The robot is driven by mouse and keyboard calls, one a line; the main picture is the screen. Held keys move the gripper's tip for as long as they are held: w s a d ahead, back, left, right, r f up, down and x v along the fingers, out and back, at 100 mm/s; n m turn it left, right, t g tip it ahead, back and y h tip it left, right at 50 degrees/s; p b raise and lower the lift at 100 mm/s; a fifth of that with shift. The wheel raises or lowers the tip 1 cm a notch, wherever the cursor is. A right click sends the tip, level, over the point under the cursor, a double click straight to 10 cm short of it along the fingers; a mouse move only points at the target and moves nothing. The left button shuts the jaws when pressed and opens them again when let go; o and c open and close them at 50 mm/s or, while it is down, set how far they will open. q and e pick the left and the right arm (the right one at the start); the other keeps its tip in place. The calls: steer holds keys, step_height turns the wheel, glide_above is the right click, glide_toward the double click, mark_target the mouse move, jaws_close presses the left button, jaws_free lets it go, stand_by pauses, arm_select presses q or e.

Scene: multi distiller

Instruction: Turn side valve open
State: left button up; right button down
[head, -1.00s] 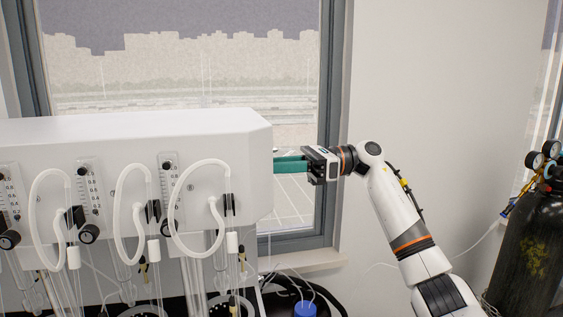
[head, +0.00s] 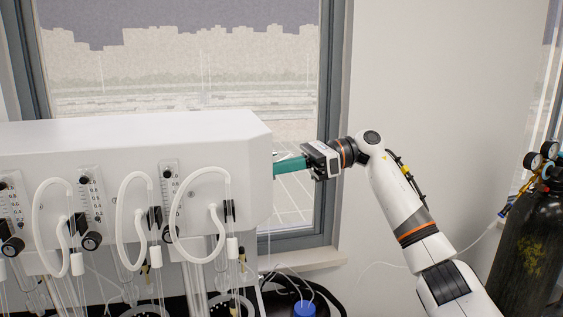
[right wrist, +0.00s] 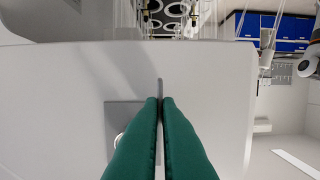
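The white distiller housing (head: 130,140) fills the left of the head view. My right gripper (head: 277,168) is at its right end face, with its green fingers reaching that side. In the right wrist view the green fingers (right wrist: 160,100) are close together. A thin grey lever, the side valve handle (right wrist: 160,86), sticks out from between their tips. The fingers look closed on it. A grey square plate (right wrist: 118,112) with a white round part lies behind the fingers, partly hidden by them. The valve is hidden in the head view. My left gripper is not in view.
Clear tubes and white hoses (head: 133,205) hang along the distiller's front. A window (head: 300,110) is behind it. A black gas cylinder (head: 528,245) with gauges stands at the right. A blue-capped bottle (head: 304,309) is below the gripper.

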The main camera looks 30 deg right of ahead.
steer(key=shift+a+r+g+h+p, duration=0.1)
steer(key=shift+r+g+h+p, duration=0.65)
steer(key=shift+h+p, duration=1.4)
steer(key=shift+d+r+g+h+p, duration=0.1)
steer(key=shift+r+g+h+p, duration=0.9)
steer(key=shift+h, duration=2)
steer(key=shift+a+r+g+h+p, duration=0.1)
steer(key=shift+r+g+h+p, duration=0.35)
steer(key=shift+h+p, duration=1.8)
steer(key=shift+h+b, duration=0.3)
steer(key=shift+h, duration=0.2)
steer(key=c, duration=1.6)
jaws_free()
steer(key=shift+r, duration=0.1)
steer(key=shift+c, duration=0.2)
steer(key=shift+r, duration=0.1)
